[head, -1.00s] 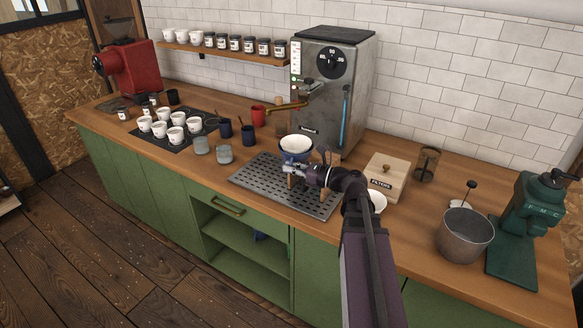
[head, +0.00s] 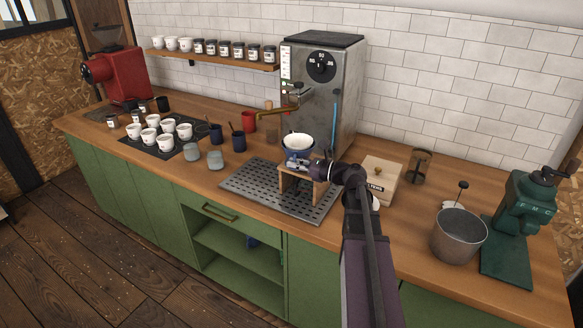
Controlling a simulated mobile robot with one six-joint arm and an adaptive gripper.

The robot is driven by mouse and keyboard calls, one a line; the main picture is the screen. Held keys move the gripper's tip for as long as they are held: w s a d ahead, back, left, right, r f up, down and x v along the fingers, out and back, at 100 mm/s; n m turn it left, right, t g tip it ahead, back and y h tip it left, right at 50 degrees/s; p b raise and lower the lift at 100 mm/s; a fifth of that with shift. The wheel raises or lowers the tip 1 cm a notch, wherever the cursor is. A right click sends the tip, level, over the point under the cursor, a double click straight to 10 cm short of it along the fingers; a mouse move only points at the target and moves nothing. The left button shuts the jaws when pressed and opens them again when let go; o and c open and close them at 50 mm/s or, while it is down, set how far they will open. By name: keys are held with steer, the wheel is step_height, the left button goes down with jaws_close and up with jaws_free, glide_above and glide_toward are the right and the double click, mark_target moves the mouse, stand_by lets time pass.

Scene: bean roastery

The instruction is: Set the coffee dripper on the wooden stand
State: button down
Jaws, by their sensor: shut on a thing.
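The coffee dripper (head: 297,142), a cup with a white inside and a blue outside, is upright at the front of the coffee machine. My gripper (head: 299,164) is shut on its lower part, reaching in from the right. The small wooden stand (head: 285,182) is on the perforated metal tray (head: 263,192), directly below the dripper in the head view. The gripper hides the stand's top, so I cannot tell whether the dripper touches it.
The coffee machine (head: 323,85) stands close behind. A wooden filter box (head: 380,183), a metal pot (head: 459,235) and a green grinder (head: 517,225) are to the right. Grey cups (head: 215,159), dark blue mugs (head: 238,143) and several white cups (head: 150,136) are to the left.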

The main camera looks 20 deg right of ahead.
mark_target(307, 158)
steer(key=shift+w+d+f, duration=0.1)
steer(key=shift+w+d, duration=0.75)
steer(key=shift+d, duration=0.2)
steer(key=shift+w+d+f, duration=0.1)
steer(key=shift+w+d, duration=0.7)
steer(key=shift+d, duration=0.2)
steer(key=shift+d+f+b, duration=0.1)
steer(key=shift+f+b, duration=0.1)
steer(key=shift+b, duration=0.15)
steer(key=shift+f+b, duration=0.75)
steer(key=shift+f+b, duration=0.45)
steer(key=c, duration=0.7)
jaws_free()
steer(key=shift+v, duration=5.95)
